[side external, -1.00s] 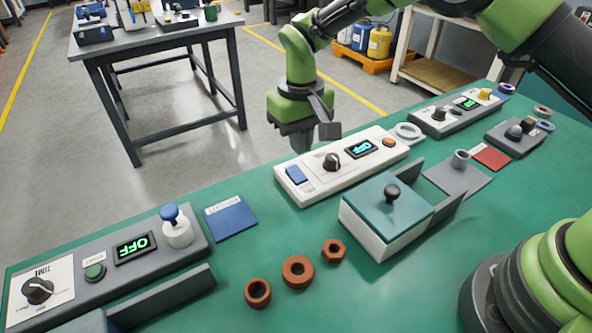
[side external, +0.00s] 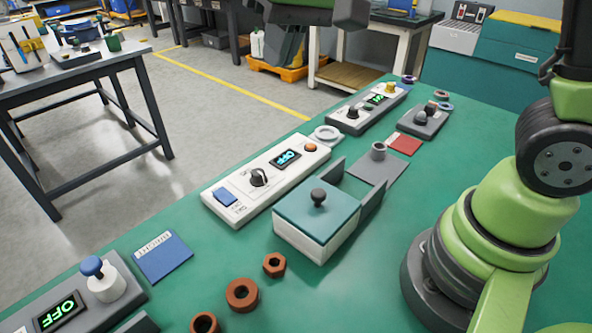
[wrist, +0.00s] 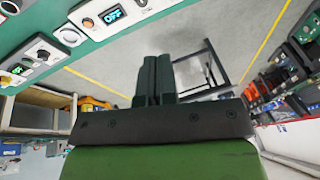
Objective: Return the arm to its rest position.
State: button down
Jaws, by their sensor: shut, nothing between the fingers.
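My gripper (wrist: 155,78) shows in the wrist view with its two dark fingers together and nothing between them. It points out over the grey floor, clear of the green bench (side external: 400,200). In the side external view only a green and dark part of my arm's end shows at the top edge, high above the bench; the fingertips are not clear there. My base stands at the right of the bench.
A white box with a teal lid (side external: 318,215) and a white control unit (side external: 262,180) stand mid-bench. Brown rings (side external: 241,294) lie in front. A grey unit (side external: 75,295) is at lower left. Another table (side external: 80,80) stands across the floor. The space above the bench is largely clear.

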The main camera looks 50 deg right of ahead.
jog(key=s+d+r+m+t, duration=0.1)
jog(key=s+d+t, duration=0.1)
jog(key=s, duration=0.6)
jog(key=s+d+r+m+t, duration=0.1)
jog(key=s+t, duration=0.1)
jog(key=s, duration=0.6)
jog(key=shift+s+d+r, duration=0.15)
jog(key=shift+d+r, duration=0.15)
jog(key=shift+d, duration=0.1)
